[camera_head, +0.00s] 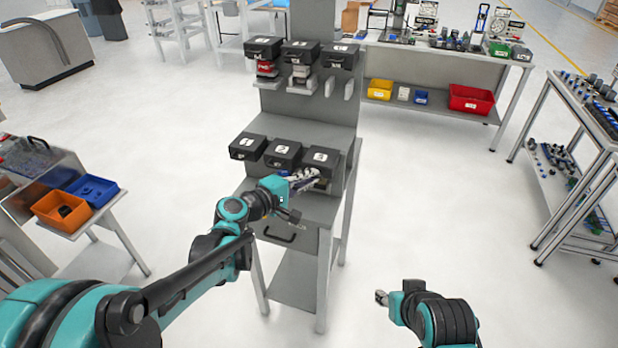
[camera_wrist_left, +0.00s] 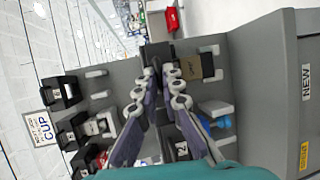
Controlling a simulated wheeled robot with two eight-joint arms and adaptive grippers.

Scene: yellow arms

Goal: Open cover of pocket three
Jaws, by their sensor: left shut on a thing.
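The black cover of pocket three (camera_head: 321,157) is at the right end of the lower row on the grey stand, and it looks down in the head view. My left gripper (camera_head: 318,174) is at its front edge. In the left wrist view, the fingertips (camera_wrist_left: 163,72) are closed on a dark edge that appears to be this cover (camera_wrist_left: 157,53). The fingers hide part of the pocket. Covers one (camera_head: 248,147) and two (camera_head: 283,154) are to its left. My right gripper (camera_head: 382,298) is low at the right, away from the stand; its opening is unclear.
Above are more black covers (camera_head: 301,52), with red and pale items under some. A drawer front (camera_head: 290,231) is below the pockets. A brown box (camera_wrist_left: 193,66) and a blue item (camera_wrist_left: 215,108) show beside the fingers. The floor right of the stand is clear.

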